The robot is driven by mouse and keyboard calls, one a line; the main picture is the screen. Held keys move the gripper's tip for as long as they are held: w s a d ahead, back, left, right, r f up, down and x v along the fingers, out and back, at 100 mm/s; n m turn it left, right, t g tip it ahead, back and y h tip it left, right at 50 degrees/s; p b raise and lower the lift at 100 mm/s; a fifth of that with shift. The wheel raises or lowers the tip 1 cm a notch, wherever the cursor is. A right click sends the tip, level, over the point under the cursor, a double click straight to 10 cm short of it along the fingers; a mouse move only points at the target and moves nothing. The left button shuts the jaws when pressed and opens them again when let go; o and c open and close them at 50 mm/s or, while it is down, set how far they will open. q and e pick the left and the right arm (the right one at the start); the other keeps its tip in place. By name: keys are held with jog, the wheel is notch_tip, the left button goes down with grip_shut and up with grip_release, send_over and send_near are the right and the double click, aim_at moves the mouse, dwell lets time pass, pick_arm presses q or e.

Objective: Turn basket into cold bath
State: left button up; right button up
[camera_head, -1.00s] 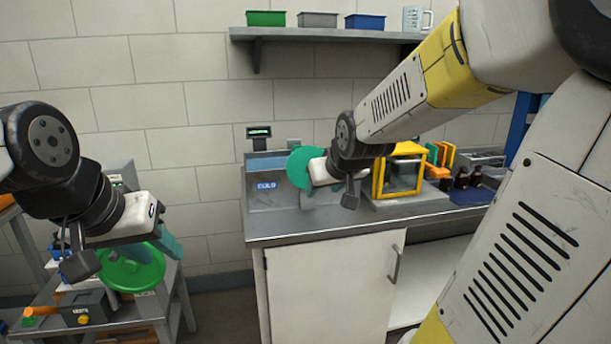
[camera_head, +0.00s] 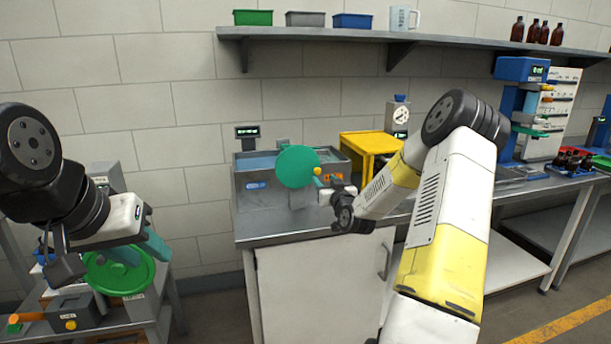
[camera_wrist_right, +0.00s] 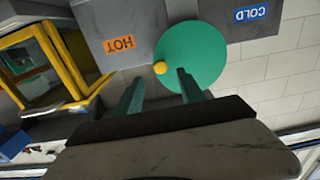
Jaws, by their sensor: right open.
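The steel bath (camera_head: 265,200) has a blue COLD label (camera_wrist_right: 250,13) on its left half and an orange HOT label (camera_wrist_right: 119,43). A green disc (camera_head: 298,166) with a yellow knob (camera_wrist_right: 160,68) stands in front of the bath's middle; the disc also shows in the right wrist view (camera_wrist_right: 200,50). My right gripper (camera_wrist_right: 158,76) is open, its fingertips to either side of the knob, with no clear contact. I cannot make out a basket. My left gripper (camera_head: 155,245) is at the left, near a second green disc (camera_head: 118,275); its jaw opening is unclear.
A yellow-framed box (camera_head: 370,143) stands right of the bath. A shelf (camera_head: 300,32) with bins and a jug hangs above. The worktop's front left (camera_head: 270,232) is clear.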

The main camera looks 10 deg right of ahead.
aim_at(318, 172)
jog(key=w, duration=0.6)
jog(key=shift+w+a, duration=0.15)
jog(key=shift+w, duration=0.15)
grip_shut()
dwell(1.1)
